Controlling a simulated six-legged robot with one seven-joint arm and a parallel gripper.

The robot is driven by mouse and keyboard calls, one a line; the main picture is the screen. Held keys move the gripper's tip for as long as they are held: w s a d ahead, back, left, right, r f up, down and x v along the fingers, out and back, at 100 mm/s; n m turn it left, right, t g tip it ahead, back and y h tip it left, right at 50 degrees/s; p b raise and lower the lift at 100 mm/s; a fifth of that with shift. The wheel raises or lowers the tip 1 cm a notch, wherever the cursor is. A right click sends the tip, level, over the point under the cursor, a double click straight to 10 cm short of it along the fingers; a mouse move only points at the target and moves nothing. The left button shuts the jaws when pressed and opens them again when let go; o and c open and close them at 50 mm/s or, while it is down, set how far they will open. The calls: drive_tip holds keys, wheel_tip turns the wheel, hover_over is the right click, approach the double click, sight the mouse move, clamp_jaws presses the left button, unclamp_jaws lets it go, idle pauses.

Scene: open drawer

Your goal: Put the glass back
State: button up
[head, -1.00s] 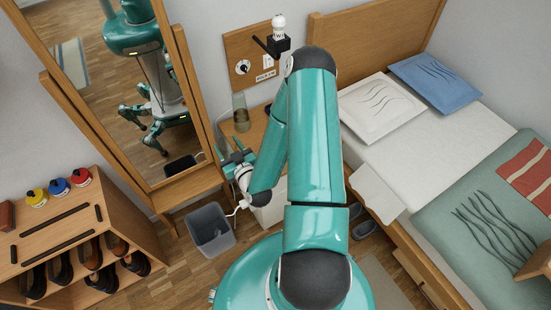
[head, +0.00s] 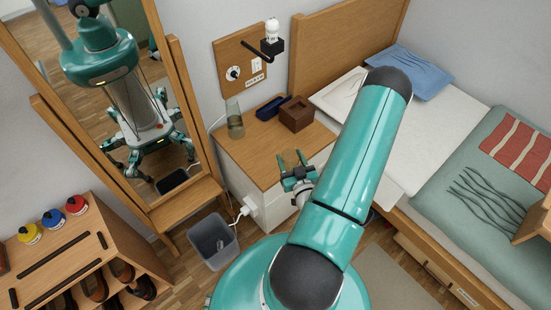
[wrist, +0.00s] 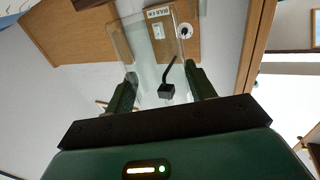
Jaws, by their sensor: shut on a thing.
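My gripper (head: 297,178) is shut on a clear glass (head: 291,158), in front of the wooden nightstand (head: 262,152). In the head view the glass is small and partly covered by the fingers. In the wrist view the see-through glass (wrist: 146,48) stands out between the two dark green fingers of my gripper (wrist: 163,90), and the wall shows through it. A taller clear vessel (head: 236,121) with some liquid stands at the back left of the nightstand top, apart from my gripper.
A brown box (head: 297,115) and a dark blue tray (head: 272,107) stand at the back of the nightstand; its front top is mostly clear. A grey bin (head: 212,240) is on the floor. A mirror (head: 125,100) stands left, the bed (head: 400,145) right. A black-armed lamp (head: 268,42) juts from the wall.

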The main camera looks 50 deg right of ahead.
drive_tip(key=w+d+f, duration=0.2)
drive_tip(key=w+f, duration=0.2)
drive_tip(key=w+d+f, duration=0.2)
drive_tip(key=w+f, duration=0.2)
drive_tip(key=w+d+f, duration=0.2)
drive_tip(key=w+f, duration=0.1)
drive_tip(key=f, duration=0.1)
drive_tip(key=shift+w+d, duration=0.2)
drive_tip(key=shift+w, duration=0.2)
drive_tip(key=shift+f, duration=0.35)
drive_tip(key=shift+f, duration=0.1)
drive_tip(key=o, duration=1.2)
drive_tip(key=v, duration=1.2)
